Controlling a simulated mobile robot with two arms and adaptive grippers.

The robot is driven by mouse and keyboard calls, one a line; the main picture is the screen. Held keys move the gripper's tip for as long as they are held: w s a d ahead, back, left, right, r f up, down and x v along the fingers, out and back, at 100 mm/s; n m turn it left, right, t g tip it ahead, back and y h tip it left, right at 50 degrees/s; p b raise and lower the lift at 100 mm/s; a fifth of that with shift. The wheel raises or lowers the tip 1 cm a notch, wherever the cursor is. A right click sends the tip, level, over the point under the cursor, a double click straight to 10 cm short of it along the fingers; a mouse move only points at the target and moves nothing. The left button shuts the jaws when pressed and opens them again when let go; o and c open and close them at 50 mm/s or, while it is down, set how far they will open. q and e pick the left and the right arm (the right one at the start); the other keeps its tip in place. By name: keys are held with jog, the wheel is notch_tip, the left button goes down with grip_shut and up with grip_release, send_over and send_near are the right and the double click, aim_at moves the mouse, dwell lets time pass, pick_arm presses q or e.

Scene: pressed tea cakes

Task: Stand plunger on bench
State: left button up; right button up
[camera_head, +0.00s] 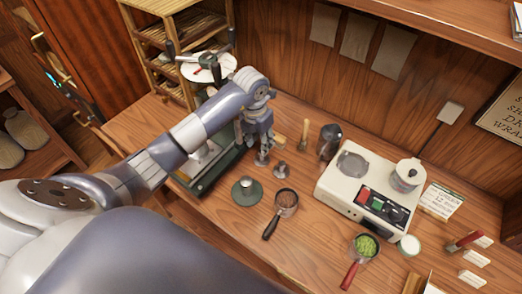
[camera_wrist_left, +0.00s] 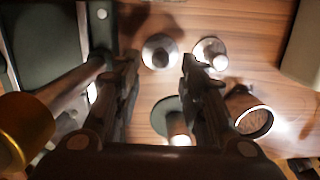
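My left gripper (camera_head: 263,146) is over the wooden bench, pointing down. In the left wrist view its two fingers (camera_wrist_left: 160,62) are apart, with nothing held between them. A small metal piece with a round flared base (camera_head: 261,160) stands on the bench just below the fingertips; it shows beyond the finger gap in the left wrist view (camera_wrist_left: 160,52). A second similar metal piece (camera_head: 281,171) stands beside it to the right, also in the left wrist view (camera_wrist_left: 210,53). I take one of these as the plunger but cannot tell which. My right gripper is out of view.
A dark green press (camera_head: 205,172) stands left of the gripper. A green disc with a knob (camera_head: 246,191) and a dark-handled cup (camera_head: 286,200) lie in front. A dark metal jug (camera_head: 328,140) and a white appliance (camera_head: 350,205) are to the right. Bare bench shows between them.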

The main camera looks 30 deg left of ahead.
pick_arm(q)
jog(key=r, duration=0.3)
jog(key=r+b, duration=0.1)
jog(key=r, duration=0.1)
jog(key=shift+s+r, duration=0.35)
